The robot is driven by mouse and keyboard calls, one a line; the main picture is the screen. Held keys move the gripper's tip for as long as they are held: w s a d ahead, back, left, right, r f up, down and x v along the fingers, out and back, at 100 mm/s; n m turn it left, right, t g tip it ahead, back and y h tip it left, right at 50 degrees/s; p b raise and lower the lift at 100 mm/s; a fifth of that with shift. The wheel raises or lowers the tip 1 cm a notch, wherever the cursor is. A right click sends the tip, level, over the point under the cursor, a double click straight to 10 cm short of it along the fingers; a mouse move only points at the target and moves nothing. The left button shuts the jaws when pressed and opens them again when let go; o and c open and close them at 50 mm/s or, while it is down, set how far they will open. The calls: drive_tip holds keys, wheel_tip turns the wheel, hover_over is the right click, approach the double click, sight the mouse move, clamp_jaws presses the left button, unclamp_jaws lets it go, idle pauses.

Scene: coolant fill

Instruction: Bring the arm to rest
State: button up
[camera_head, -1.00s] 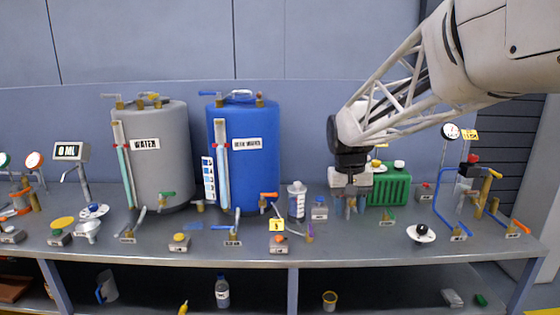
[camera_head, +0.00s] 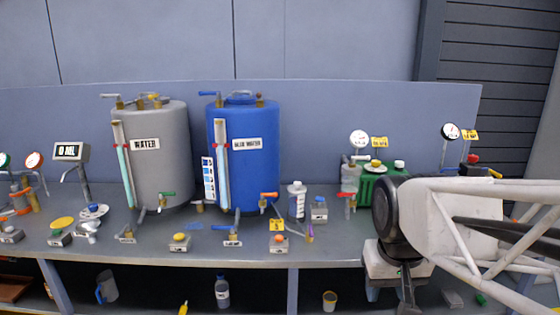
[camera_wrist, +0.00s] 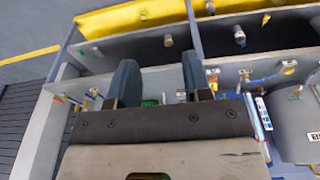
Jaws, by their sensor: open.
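My gripper (camera_wrist: 160,85) shows in the wrist view with its two dark fingers spread apart and nothing between them. In the head view my gripper (camera_head: 405,295) hangs at the lower right, in front of the bench's front edge. My arm covers the right part of the bench there. The fingers are partly out of clear sight in that view.
A grey water tank (camera_head: 160,165) and a blue water tank (camera_head: 243,165) stand on the bench (camera_head: 330,245). A green box (camera_head: 373,188) sits beside my arm. A bottle (camera_head: 297,200) and several small valve blocks stand along the bench. A lower shelf holds a jug (camera_head: 107,288) and a bottle (camera_head: 222,292).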

drive_tip(key=s+f, duration=0.3)
drive_tip(key=s, duration=0.3)
drive_tip(key=shift+s+t, duration=0.2)
drive_tip(key=shift+t, duration=0.1)
